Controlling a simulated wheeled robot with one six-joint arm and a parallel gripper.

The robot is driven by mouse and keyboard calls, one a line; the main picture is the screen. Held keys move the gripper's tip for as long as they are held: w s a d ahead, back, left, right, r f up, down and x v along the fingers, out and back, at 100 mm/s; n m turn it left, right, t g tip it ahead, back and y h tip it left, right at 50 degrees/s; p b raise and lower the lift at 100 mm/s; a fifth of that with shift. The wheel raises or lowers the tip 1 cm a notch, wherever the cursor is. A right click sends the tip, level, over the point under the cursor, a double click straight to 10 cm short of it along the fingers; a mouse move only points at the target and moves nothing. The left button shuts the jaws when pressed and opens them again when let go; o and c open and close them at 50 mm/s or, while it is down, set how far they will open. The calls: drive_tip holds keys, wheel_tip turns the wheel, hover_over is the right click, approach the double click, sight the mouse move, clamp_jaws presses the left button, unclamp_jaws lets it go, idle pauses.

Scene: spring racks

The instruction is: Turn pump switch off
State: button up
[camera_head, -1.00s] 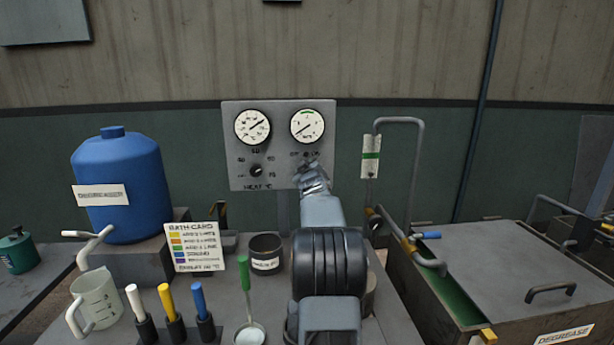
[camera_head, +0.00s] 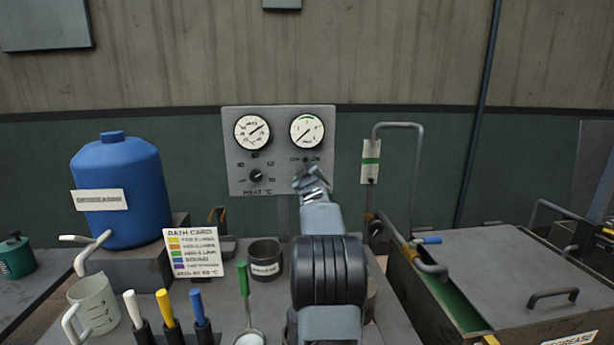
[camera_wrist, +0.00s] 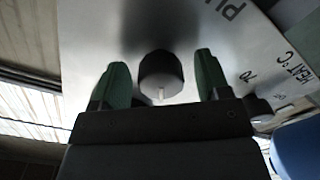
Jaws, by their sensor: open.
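A grey control panel (camera_head: 234,150) on the wall bears two round gauges and a heat knob (camera_head: 256,176). The pump switch (camera_wrist: 161,70), a round dark knob with a pale pointer mark, shows in the wrist view. In the head view my gripper hides most of the spot below the right gauge (camera_head: 307,131). My gripper (camera_head: 311,176) is close to the panel's lower right. In the wrist view its green fingers (camera_wrist: 160,62) are open, one on each side of the knob, with gaps visible. I cannot tell how deep the fingers reach or which setting the switch points to.
A blue drum (camera_head: 120,185), a bath card (camera_head: 193,252), a dark pot (camera_head: 265,259), a jug (camera_head: 95,303) and several colour-handled tools are at left. A degreaser tank (camera_head: 490,275) with a lid stands at right. The wall above the panel is clear.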

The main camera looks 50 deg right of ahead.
drive_tip(key=shift+s+a, duration=0.1)
drive_tip(key=b+v, duration=0.2)
drive_tip(key=v, duration=1.1)
drive_tip(key=shift+s+a, duration=0.2)
idle(0.3)
